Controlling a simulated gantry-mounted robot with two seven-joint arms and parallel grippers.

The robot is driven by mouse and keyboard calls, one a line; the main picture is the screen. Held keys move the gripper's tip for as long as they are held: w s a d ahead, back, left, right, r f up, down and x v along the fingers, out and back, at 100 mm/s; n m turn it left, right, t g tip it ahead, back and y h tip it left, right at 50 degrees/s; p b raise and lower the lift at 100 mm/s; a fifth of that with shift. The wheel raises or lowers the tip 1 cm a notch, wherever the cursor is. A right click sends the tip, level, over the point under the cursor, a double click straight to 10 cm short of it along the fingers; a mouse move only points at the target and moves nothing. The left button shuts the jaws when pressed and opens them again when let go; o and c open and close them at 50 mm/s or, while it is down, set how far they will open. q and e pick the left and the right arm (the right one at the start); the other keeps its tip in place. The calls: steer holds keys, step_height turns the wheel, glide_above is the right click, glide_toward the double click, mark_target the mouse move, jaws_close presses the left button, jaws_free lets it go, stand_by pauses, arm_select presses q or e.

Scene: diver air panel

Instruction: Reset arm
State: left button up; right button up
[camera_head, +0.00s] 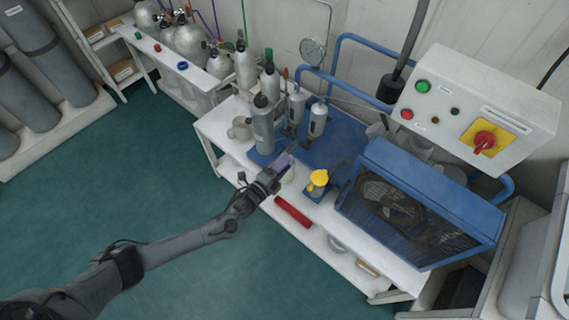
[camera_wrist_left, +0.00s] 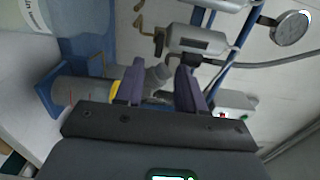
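My left arm reaches in from the lower left in the head view, with its left gripper (camera_head: 283,163) over the front edge of the white bench (camera_head: 221,140). In the left wrist view the two purple fingers of the left gripper (camera_wrist_left: 160,84) stand apart. A grey fitting (camera_wrist_left: 157,74) shows in the gap beyond them; I see no contact with it. A grey bottle (camera_head: 263,128) stands behind the gripper, and small silver filter cylinders (camera_head: 318,119) are mounted to its right. A yellow-topped item (camera_head: 319,179) is right of the gripper. The right gripper is not in view.
A blue caged compressor (camera_head: 425,200) sits at the bench's right, below a white control box (camera_head: 480,105) with a red knob. Gas cylinders (camera_head: 245,66) stand behind. The green floor (camera_head: 120,190) at left is clear.

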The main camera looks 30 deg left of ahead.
arm_select(q)
steer(key=s+d+f+n+g+p, duration=0.1)
steer(key=s+d+f, duration=0.1)
steer(key=s+f, duration=0.45)
steer(key=s+d+r+n+g+y+p, duration=0.1)
steer(key=s+d+r+n, duration=0.1)
steer(key=s+n, duration=0.15)
steer(key=s+d+r+n+g+y+p, duration=0.1)
steer(key=s+d+r+n, duration=0.15)
steer(key=s, duration=0.25)
steer(key=s+a+r+n+g+y, duration=0.1)
steer(key=s+a+r+n+g, duration=0.2)
steer(key=s+r+n+g, duration=0.45)
steer(key=s+a+r+n+g+y, duration=0.1)
steer(key=s+a+r+n+g, duration=0.25)
steer(key=s, duration=0.65)
step_height(320, 180, up, 37)
steer(key=d+p, duration=0.1)
steer(key=p, duration=3.7)
steer(key=shift+w+d+n+p, duration=0.25)
steer(key=shift+d+n+p, duration=0.05)
steer(key=shift+n, duration=0.1)
steer(key=shift+r, duration=0.1)
